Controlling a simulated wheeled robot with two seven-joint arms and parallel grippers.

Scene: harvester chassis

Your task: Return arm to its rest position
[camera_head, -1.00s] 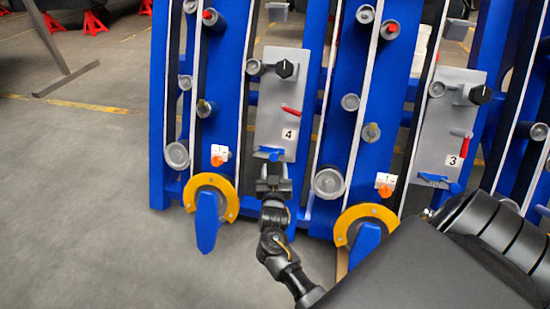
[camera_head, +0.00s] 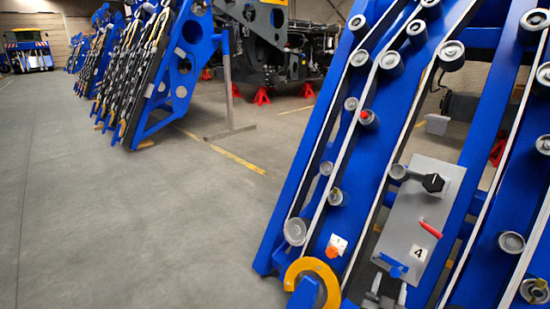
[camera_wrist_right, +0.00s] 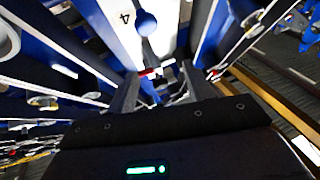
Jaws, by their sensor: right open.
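My right gripper (camera_head: 387,292) shows at the bottom edge of the head view, just below the grey panel marked 4 (camera_head: 405,220). Its two fingers are apart with nothing visible between them; most of the arm is out of frame. The panel carries a black knob (camera_head: 433,183), a red lever (camera_head: 431,229) and a blue lever (camera_head: 393,266) close above the fingertips. In the right wrist view the open fingers (camera_wrist_right: 160,80) point towards the panel (camera_wrist_right: 117,22), with blue and red parts beyond them; contact cannot be told. My left gripper is not in view.
A blue harvester frame with rollers (camera_head: 345,190) fills the right side. More blue frames (camera_head: 180,70) and red stands (camera_head: 262,96) are behind. Grey floor (camera_head: 110,220) at the left is open.

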